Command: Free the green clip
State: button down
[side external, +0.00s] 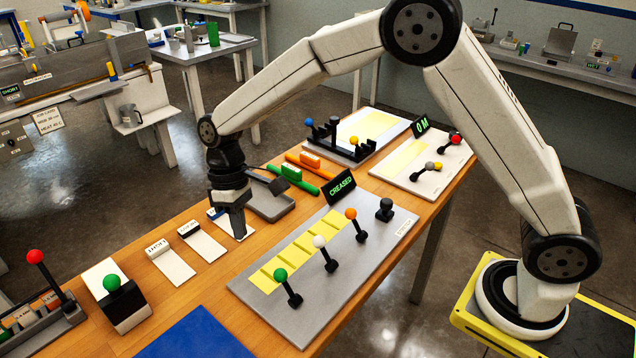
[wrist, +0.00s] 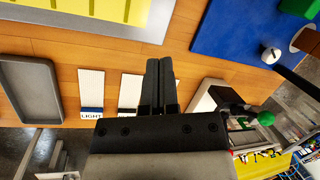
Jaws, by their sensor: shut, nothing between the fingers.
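What looks like the green clip (side external: 291,173) is a small green block on a green bar lying on the wooden table in the side view. It lies beyond the grey tray, and I cannot tell how it is held there. It does not clearly show in the wrist view. My gripper (side external: 238,233) points down low over the row of white cards, nearer the camera than the clip and apart from it. Its two dark fingers (wrist: 160,82) are together in the wrist view, with nothing between them.
The grey tray (side external: 272,211) lies between my gripper and the clip. An orange clip and bar (side external: 310,160) lie just beyond. A grey panel (side external: 340,290) with yellow strips, upright ball-topped levers and a "CREASED" sign (side external: 341,186) stands to the right. A blue mat (side external: 200,338) is at the front.

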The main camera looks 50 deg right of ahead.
aim_at(285, 282)
jog(key=shift+f, duration=0.1)
dwell(0.3)
jog(key=x, duration=1)
jog(key=shift+s, duration=0.15)
jog(key=shift+s+d+r, duration=0.45)
jog(key=shift+s+r, duration=0.05)
jog(key=shift+s, duration=0.2)
jog(key=shift+s+d+r, duration=0.45)
jog(key=shift+s+r, duration=0.1)
jog(key=shift+s, duration=0.15)
